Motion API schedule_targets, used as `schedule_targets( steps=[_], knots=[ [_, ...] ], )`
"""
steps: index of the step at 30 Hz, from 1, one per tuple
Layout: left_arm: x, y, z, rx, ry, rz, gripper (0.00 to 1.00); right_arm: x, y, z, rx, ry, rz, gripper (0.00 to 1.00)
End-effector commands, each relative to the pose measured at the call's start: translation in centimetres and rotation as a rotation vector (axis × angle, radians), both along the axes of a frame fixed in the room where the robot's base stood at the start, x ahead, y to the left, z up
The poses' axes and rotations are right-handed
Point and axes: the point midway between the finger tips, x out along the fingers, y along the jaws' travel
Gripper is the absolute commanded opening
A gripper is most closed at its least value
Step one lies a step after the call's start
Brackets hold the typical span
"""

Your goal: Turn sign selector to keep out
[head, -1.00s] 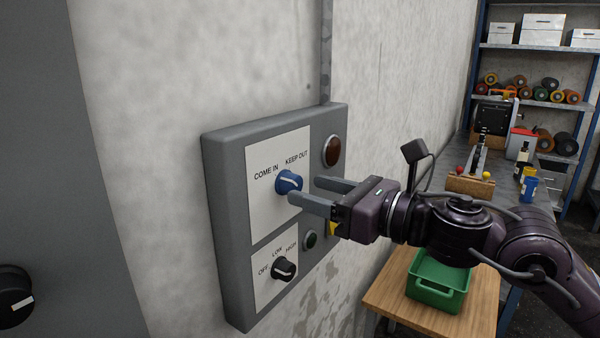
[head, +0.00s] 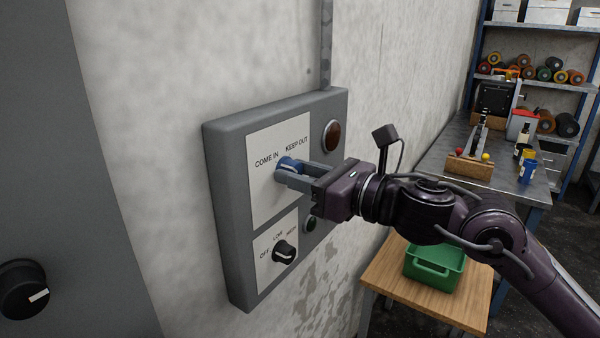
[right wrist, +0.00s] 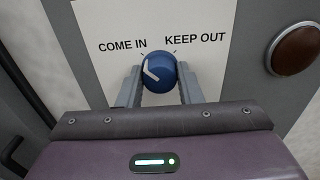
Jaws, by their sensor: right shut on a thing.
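The sign selector is a blue round knob (head: 287,163) on a white plate of the grey wall box, under the labels COME IN and KEEP OUT. It also shows in the right wrist view (right wrist: 160,70), where its white mark lies on the left part of the knob and leans to the upper left, toward COME IN. My right gripper (head: 289,171) is shut on the knob, one finger on each side; its fingers also show in the right wrist view (right wrist: 159,80). The fingers partly hide the knob in the head view. My left gripper is out of view.
Below is a black selector (head: 284,252) marked OFF, LOW, HIGH. A green bin (head: 434,264) stands on a wooden table at lower right; a cluttered workbench stands behind.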

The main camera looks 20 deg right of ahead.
Motion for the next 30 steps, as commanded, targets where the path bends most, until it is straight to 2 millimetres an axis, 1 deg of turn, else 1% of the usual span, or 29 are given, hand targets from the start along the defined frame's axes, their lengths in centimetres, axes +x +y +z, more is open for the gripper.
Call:
schedule_targets(
  steps=[8,14,20,30],
  knots=[
    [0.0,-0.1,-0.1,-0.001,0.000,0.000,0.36,0.0,0.0,0.0,0.016,0.012,-0.001,0.09],
    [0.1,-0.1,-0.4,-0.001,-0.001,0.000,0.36,0.0,0.0,0.0,0.079,0.061,-0.001,0.09],
    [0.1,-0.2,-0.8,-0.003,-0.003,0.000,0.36,0.0,-0.1,0.0,0.200,0.153,-0.001,0.09],
    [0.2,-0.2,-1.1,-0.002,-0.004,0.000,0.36,0.0,0.0,0.0,0.453,0.352,-0.001,0.09]
  ],
)
